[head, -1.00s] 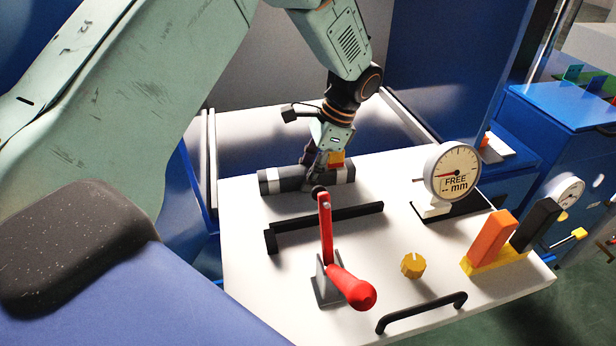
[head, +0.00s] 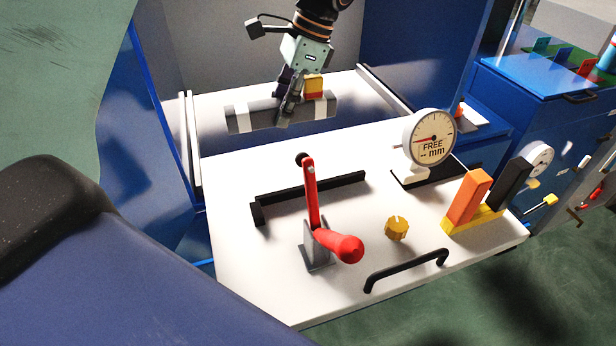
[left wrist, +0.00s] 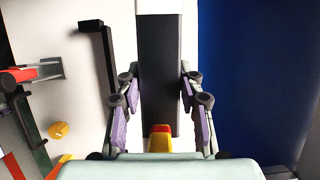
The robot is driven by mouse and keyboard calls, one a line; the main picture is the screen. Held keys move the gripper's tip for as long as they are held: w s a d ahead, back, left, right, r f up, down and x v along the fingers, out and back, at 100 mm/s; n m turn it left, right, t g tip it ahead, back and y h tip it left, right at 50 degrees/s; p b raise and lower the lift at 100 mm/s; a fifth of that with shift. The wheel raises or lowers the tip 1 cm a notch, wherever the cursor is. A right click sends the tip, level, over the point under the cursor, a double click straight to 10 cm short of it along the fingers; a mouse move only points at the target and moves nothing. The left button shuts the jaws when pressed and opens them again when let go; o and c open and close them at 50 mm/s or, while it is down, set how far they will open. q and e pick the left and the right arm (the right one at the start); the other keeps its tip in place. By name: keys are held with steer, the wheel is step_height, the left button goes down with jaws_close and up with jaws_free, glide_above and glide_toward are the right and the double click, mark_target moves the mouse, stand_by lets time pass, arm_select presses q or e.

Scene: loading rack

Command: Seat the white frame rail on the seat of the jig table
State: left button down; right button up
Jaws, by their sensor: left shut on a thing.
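The frame rail (head: 261,113) is a dark grey bar with white bands in the head view. My left gripper (head: 288,110) is shut on it near its middle and holds it above the back part of the white jig table (head: 238,245). A small yellow and red block (head: 314,86) shows at the gripper, above the rail. In the left wrist view the rail (left wrist: 159,55) runs upright between the fingers (left wrist: 159,92). A black L-shaped stop (head: 320,190), perhaps the seat, lies on the table in front of the rail. My right gripper is not in view.
A red-handled lever clamp (head: 312,195) stands before the black stop. A dial gauge (head: 430,138) reading FREE stands at the right. A yellow knob (head: 396,228), orange and black blocks (head: 468,197) and a black handle (head: 405,268) are near the front. Blue walls flank the back.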

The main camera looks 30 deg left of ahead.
arm_select(q)
steer(key=shift+w+f, duration=0.3)
steer(key=shift+w, duration=0.5)
steer(key=shift+r, duration=0.25)
steer(key=shift+s+d+r+p, duration=0.35)
steer(key=shift+d+r+p, duration=0.05)
steer(key=shift+r+p, duration=0.15)
steer(key=shift+s+d+r+p, duration=0.35)
steer(key=shift+r+p, duration=0.1)
steer(key=shift+r, duration=0.05)
steer(key=shift+m, duration=0.4)
steer(key=s+d+p, duration=0.1)
steer(key=d, duration=0.1)
steer(key=s+d+p, duration=0.1)
steer(key=shift+s+d+r, duration=0.1)
steer(key=shift+d+r, duration=0.1)
steer(key=shift+d, duration=0.2)
steer(key=s+d+f+n+p, duration=0.1)
steer(key=s+d+f, duration=0.3)
steer(key=d, duration=0.1)
steer(key=shift+d+p, duration=0.35)
steer(key=shift+d, duration=0.05)
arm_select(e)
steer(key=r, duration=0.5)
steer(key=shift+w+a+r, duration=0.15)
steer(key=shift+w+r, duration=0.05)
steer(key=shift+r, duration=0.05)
arm_select(q)
steer(key=shift+w+f, duration=0.1)
steer(key=shift+w, duration=0.05)
